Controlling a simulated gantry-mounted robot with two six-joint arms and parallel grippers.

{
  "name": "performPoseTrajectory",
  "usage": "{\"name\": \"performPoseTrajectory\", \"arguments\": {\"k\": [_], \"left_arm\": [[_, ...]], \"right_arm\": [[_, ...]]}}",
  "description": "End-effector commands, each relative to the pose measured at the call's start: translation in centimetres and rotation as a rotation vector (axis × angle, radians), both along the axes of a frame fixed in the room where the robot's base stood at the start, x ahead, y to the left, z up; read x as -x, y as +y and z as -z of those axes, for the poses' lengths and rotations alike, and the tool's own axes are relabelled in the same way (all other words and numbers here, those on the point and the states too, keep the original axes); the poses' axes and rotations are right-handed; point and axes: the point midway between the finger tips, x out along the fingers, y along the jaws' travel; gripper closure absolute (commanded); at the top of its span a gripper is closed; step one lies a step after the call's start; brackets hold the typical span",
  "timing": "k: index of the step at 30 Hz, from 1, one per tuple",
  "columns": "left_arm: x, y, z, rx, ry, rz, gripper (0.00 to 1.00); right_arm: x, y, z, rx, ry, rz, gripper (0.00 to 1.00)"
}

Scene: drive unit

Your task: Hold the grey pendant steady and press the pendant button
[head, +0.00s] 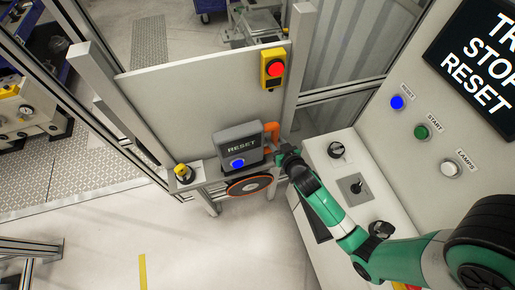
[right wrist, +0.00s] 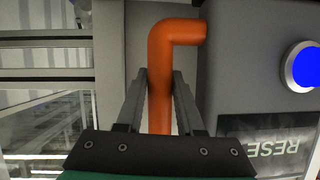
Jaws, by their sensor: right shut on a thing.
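The grey pendant (head: 240,146) reads RESET and stands upright on a small ledge in the middle of the head view. Its blue button (head: 238,164) is on its lower front; the button also shows at the right edge of the right wrist view (right wrist: 303,67). An orange handle (head: 272,131) sticks out of the pendant's right side. My right gripper (head: 284,152) is at this handle. In the right wrist view its fingers (right wrist: 160,95) lie on both sides of the orange handle (right wrist: 160,75), shut on it. My left gripper is not in view.
A yellow box with a red button (head: 273,68) hangs on the panel above. A yellow-topped knob (head: 183,173) is left of the pendant, and an orange-rimmed disc (head: 248,186) sits below it. A console (head: 350,180) with blue, green and white buttons stands at right.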

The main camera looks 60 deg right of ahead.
Motion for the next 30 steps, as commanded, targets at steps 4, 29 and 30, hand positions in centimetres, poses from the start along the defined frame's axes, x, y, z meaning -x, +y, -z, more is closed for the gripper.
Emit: {"name": "performPoseTrajectory", "arguments": {"k": [4, 29, 30], "left_arm": [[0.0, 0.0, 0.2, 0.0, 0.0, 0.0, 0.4], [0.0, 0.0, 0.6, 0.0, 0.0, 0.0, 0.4], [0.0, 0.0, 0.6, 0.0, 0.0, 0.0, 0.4]], "right_arm": [[0.7, -1.6, -0.1, -0.003, -0.01, 0.039, 1.0], [1.0, -1.9, 0.4, -0.006, -0.012, 0.048, 1.0], [1.0, -1.9, 0.4, -0.006, -0.012, 0.048, 1.0]]}}
